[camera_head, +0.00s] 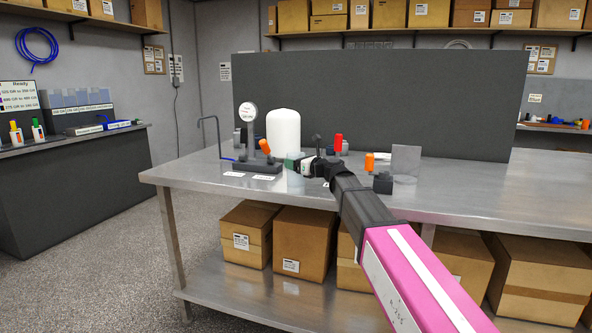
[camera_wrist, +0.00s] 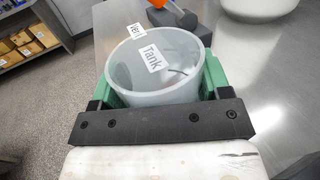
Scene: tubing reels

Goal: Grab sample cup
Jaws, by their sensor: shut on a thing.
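The sample cup (camera_wrist: 158,72) is a clear, frosted cup, seen from above in the wrist view. It has white labels, one reading "Tank". My gripper (camera_wrist: 165,80) has green fingers on its left and right sides, shut on it. In the head view my gripper (camera_head: 293,163) is over the steel table's left part, in front of the white tank (camera_head: 283,131). The cup shows there only faintly (camera_head: 294,179), and I cannot tell whether its base touches the table.
A gauge stand (camera_head: 250,130) with an orange handle (camera_head: 264,146) stands just left of my gripper. A red-topped item (camera_head: 338,142), an orange item (camera_head: 369,162) and a clear panel (camera_head: 406,160) stand to the right. The steel table (camera_head: 480,200) is clear at right.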

